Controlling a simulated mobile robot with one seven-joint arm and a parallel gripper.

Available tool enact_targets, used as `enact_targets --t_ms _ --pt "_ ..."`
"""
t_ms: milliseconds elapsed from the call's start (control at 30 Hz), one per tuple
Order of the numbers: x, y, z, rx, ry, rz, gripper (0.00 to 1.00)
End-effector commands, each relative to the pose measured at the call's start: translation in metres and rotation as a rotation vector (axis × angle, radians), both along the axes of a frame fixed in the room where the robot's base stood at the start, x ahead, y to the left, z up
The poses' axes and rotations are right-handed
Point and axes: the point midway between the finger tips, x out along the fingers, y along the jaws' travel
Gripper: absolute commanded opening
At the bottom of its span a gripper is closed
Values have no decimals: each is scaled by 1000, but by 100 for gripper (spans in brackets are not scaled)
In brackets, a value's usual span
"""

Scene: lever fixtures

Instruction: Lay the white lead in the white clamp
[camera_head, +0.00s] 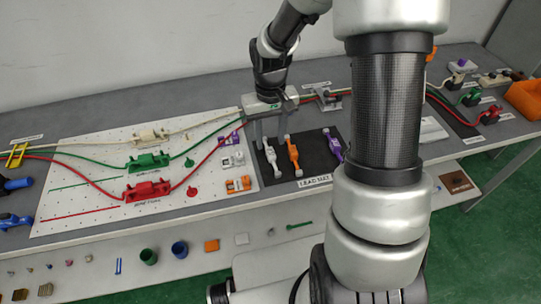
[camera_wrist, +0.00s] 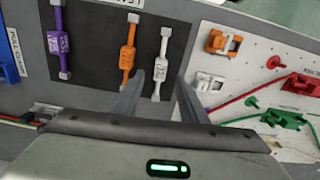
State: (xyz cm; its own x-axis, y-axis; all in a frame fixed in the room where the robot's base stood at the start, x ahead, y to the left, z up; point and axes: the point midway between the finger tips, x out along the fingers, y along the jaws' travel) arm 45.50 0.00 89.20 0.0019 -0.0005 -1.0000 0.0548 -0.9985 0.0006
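The white lead (camera_head: 271,158) lies on the black lead mat (camera_head: 312,165), at its left edge in the head view. It also shows in the wrist view (camera_wrist: 161,62). My gripper (camera_head: 271,143) is open and empty over the white lead. In the wrist view its two fingers (camera_wrist: 160,82) stand one on each side of the lead, apart from it. The white clamp (camera_head: 230,161) sits on the white pegboard left of the mat, with nothing seen in it. It also shows in the wrist view (camera_wrist: 208,83). Whether its jaw is open is too small to tell.
An orange lead (camera_head: 294,156) and a purple lead (camera_head: 332,147) lie right of the white one. An orange clamp (camera_head: 238,184) and a purple clamp (camera_head: 230,138) flank the white clamp. Red, green and white cables run through holders on the pegboard (camera_head: 90,160).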

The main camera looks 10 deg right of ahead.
Motion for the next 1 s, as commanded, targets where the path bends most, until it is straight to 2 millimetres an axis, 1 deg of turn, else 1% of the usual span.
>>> enact_targets --t_ms 33,100,233,333,533,567,700,767,800,1000 --pt "-2 0 -11 1 6 1 39" --pt "-3 0 -23 2 6 0 39" --pt "-3 0 -38 1 4 1 39" --pt "-2 1 -43 1 2 1 39" --pt "-2 0 -43 1 1 0 39" --pt "-2 0 -43 1 1 0 36" --pt "-2 0 -43 1 1 0 12" --pt "-2 0 -43 1 1 0 2" --pt "-2 0 -42 1 1 0 0" --pt "-2 0 -42 1 1 0 0"
